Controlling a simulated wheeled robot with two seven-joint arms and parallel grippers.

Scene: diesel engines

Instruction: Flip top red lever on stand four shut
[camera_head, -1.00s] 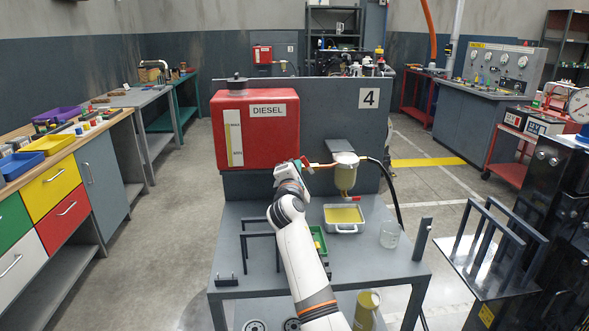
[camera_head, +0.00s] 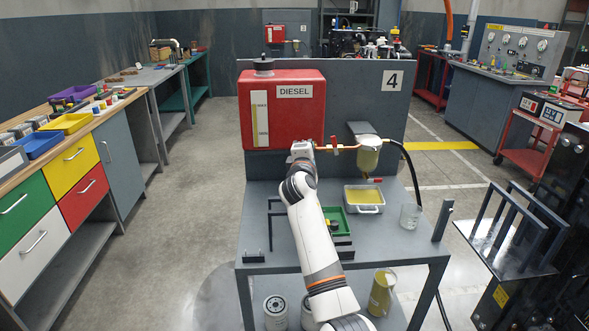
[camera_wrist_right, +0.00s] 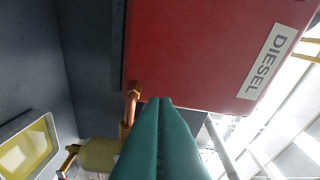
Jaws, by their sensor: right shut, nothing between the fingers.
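The top red lever (camera_head: 333,142) sits on the copper pipe (camera_head: 345,148) between the red DIESEL tank (camera_head: 283,110) and the filter (camera_head: 368,157) on stand four. It looks small and points up, roughly across the pipe. My right gripper (camera_head: 303,148) is just left of the lever, under the tank's lower right part, and looks apart from the lever. In the right wrist view, its teal fingers (camera_wrist_right: 155,101) are shut and empty near the tank's lower edge, beside the copper pipe (camera_wrist_right: 130,108). The lever cannot be made out there. My left gripper is out of view.
A lower red lever (camera_head: 372,180) hangs under the filter, above a tray of yellow liquid (camera_head: 365,208). A black hose (camera_head: 412,180) curves down at the right. A glass beaker (camera_head: 410,217) and a green tray (camera_head: 334,213) stand on the stand's table (camera_head: 280,255).

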